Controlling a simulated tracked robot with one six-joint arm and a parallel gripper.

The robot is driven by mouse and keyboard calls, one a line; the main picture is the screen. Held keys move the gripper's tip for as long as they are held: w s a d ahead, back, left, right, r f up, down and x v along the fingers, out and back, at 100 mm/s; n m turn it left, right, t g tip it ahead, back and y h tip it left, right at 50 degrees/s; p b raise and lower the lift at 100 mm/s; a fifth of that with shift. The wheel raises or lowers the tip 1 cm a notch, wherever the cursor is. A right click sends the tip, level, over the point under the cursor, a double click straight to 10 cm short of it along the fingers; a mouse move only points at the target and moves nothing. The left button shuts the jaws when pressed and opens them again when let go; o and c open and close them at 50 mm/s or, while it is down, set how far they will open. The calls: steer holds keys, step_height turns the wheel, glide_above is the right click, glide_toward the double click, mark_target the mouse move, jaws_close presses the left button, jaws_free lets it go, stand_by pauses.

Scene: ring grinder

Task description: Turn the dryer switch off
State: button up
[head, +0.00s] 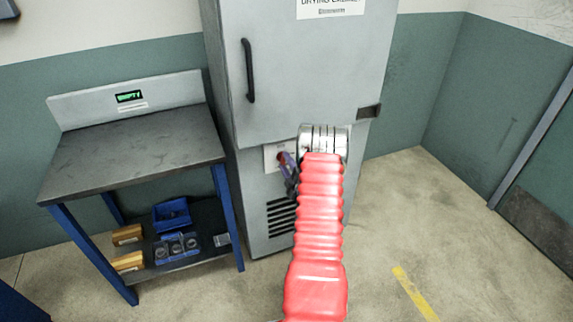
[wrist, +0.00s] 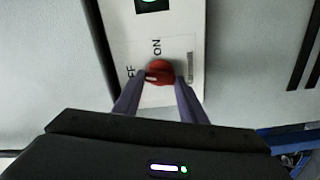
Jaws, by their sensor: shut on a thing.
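The dryer is a tall grey cabinet (head: 310,70) in the head view, with a black door handle. Its switch is a red knob (wrist: 160,72) on a white plate (wrist: 185,45) in the wrist view. The plate carries the letters "ON" and a partly covered "FF". My gripper (wrist: 161,78) has its two purple fingers shut on the red knob, one on each side. In the head view my gripper (head: 284,160) is at the plate below the door, partly hidden by my red arm. Which marking the knob points to is unclear.
A metal workbench (head: 130,155) with blue legs stands left of the dryer. Its lower shelf holds a blue bin (head: 171,214) and several small items. A dark vent (head: 282,215) is below the switch. Open floor (head: 400,220) lies to the right.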

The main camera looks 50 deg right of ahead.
steer(key=shift+a+f+n, duration=0.1)
steer(key=shift+f+n, duration=0.05)
steer(key=shift+n, duration=0.6)
steer(key=shift+a+f+n, duration=0.1)
steer(key=shift+n, duration=0.65)
steer(key=shift+f, duration=0.1)
steer(key=o, duration=1.1)
steer(key=shift+d+r, duration=0.1)
steer(key=shift+r, duration=0.1)
steer(key=shift+c, duration=0.2)
steer(key=shift+s, duration=0.15)
steer(key=v, duration=1.3)
steer(key=shift+s+a, duration=0.2)
steer(key=shift+f, duration=0.1)
